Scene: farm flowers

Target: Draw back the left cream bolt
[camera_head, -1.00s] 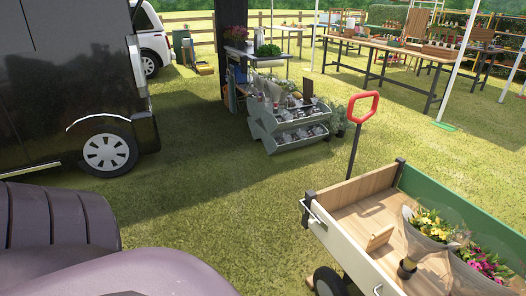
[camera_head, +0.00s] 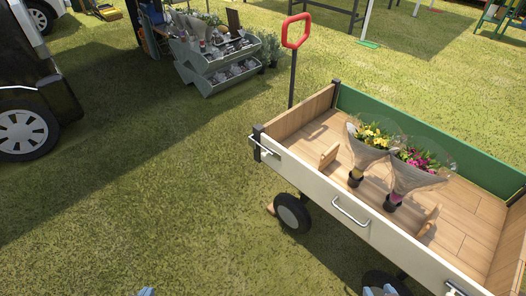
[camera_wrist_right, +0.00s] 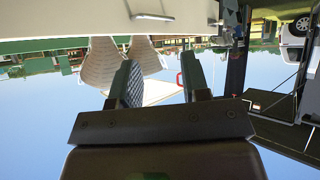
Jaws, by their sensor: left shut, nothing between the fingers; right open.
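The left cream bolt (camera_head: 264,147) is a small metal rod on the left end of the cart's cream side panel (camera_head: 310,182), by the dark corner post. My left gripper (camera_head: 146,292) shows only as a bluish tip at the bottom edge, over grass, well short of the bolt. It is shut and empty. My right gripper (camera_head: 380,291) is at the bottom edge, in front of the panel's right part. In the right wrist view its two fingers (camera_wrist_right: 163,82) are apart with nothing held. A metal bar (camera_wrist_right: 152,17) on the cream panel shows above them.
The cart holds two wrapped bouquets (camera_head: 368,150) (camera_head: 410,175) and has a red pull handle (camera_head: 296,31). A metal handle (camera_head: 350,212) sits mid-panel. A grey flower stand (camera_head: 212,62) and a dark van (camera_head: 30,100) are behind. Grass left of the cart is clear.

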